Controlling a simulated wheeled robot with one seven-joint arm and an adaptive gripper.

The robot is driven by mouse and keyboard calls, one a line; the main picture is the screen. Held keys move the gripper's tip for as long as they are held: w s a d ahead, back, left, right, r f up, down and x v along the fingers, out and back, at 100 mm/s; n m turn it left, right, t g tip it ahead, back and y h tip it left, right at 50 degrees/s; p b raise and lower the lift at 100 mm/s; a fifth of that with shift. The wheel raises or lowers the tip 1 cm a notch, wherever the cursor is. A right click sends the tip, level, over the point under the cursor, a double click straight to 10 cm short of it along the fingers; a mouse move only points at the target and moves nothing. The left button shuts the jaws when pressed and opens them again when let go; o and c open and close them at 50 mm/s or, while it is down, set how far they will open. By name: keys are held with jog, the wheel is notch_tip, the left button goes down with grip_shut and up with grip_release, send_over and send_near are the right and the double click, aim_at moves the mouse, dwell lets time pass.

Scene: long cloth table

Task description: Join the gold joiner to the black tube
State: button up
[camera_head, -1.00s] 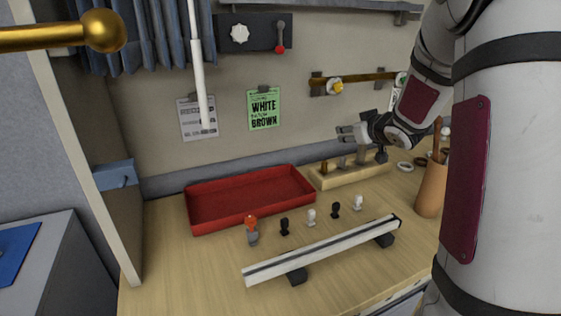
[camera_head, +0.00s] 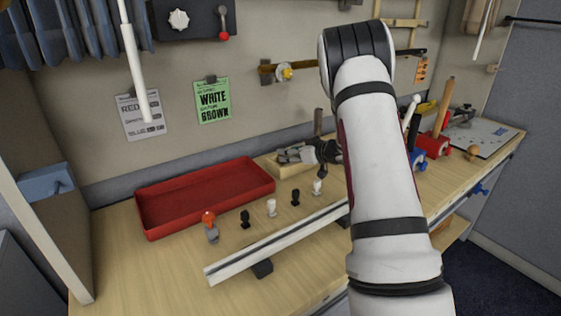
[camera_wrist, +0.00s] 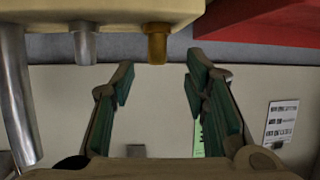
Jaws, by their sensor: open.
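The gold joiner (camera_wrist: 157,42) stands on the light wooden block (camera_wrist: 110,15), seen upside down at the top of the wrist view. Two silver pieces (camera_wrist: 84,45) of different lengths stand beside it. My gripper (camera_wrist: 160,70) is open and empty. The joiner lies in line with the gap between its fingertips, a little beyond them. In the head view my gripper (camera_head: 280,155) is at the block (camera_head: 270,168), which it partly hides. I cannot pick out a clearly black tube; a long white rail with a dark stripe (camera_head: 250,257) lies on dark supports.
A red tray (camera_head: 160,225) lies left of the block. Several small black and white pegs (camera_head: 272,207) and an orange-topped piece (camera_head: 210,225) stand between tray and rail. My arm hides part of the right side. The table front left is clear.

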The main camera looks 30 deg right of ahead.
jog(key=shift+x, duration=3)
jog(key=shift+d, duration=0.2)
jog(key=shift+c, duration=0.2)
grip_shut()
